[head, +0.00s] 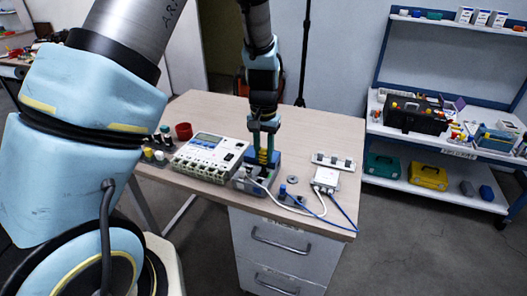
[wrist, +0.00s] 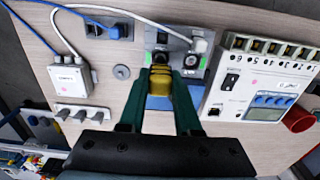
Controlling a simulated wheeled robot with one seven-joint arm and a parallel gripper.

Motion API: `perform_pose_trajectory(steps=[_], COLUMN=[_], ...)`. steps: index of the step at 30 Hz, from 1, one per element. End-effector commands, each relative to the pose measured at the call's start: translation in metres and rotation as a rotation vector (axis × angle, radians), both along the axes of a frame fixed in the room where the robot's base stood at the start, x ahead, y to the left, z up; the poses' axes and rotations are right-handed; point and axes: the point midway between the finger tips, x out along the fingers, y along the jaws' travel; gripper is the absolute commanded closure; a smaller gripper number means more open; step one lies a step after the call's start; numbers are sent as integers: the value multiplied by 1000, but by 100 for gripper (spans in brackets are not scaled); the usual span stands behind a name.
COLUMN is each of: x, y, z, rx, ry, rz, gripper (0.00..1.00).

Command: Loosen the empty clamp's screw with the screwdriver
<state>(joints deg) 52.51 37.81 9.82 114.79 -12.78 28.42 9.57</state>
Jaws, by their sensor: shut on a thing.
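My gripper (head: 264,128) is shut on a yellow screwdriver (head: 264,157) and points down over a grey clamp block (head: 246,184). In the wrist view the screwdriver's ribbed yellow handle (wrist: 160,92) sits between the two dark green fingers of my gripper (wrist: 160,75). The clamp block (wrist: 168,30) lies just past the handle. A white cable (wrist: 150,20) runs to the block's right side in that view. The screwdriver's tip is hidden behind its handle, so I cannot tell whether it touches a screw. The clamp screws are too small to make out clearly.
A device with a display (head: 208,157) stands close left of the block. A white box (head: 326,178) with cables, a blue plug (head: 283,190), a grey disc (head: 293,180) and a strip with knobs (head: 333,161) lie right. A red cup (head: 183,131) stands at the back left.

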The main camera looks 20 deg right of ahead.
Motion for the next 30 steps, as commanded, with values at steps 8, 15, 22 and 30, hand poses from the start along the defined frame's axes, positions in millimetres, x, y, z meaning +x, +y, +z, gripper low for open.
perform_pose_trajectory(steps=[8, 15, 22, 30], x=[0, 0, 1, 1], y=[0, 0, 1, 1], z=[0, -1, -6, -6], rx=[0, 0, 0, 0], ry=[0, 0, 0, 0], rz=[0, 1, 1, 1], gripper=[100, 100, 100, 100])
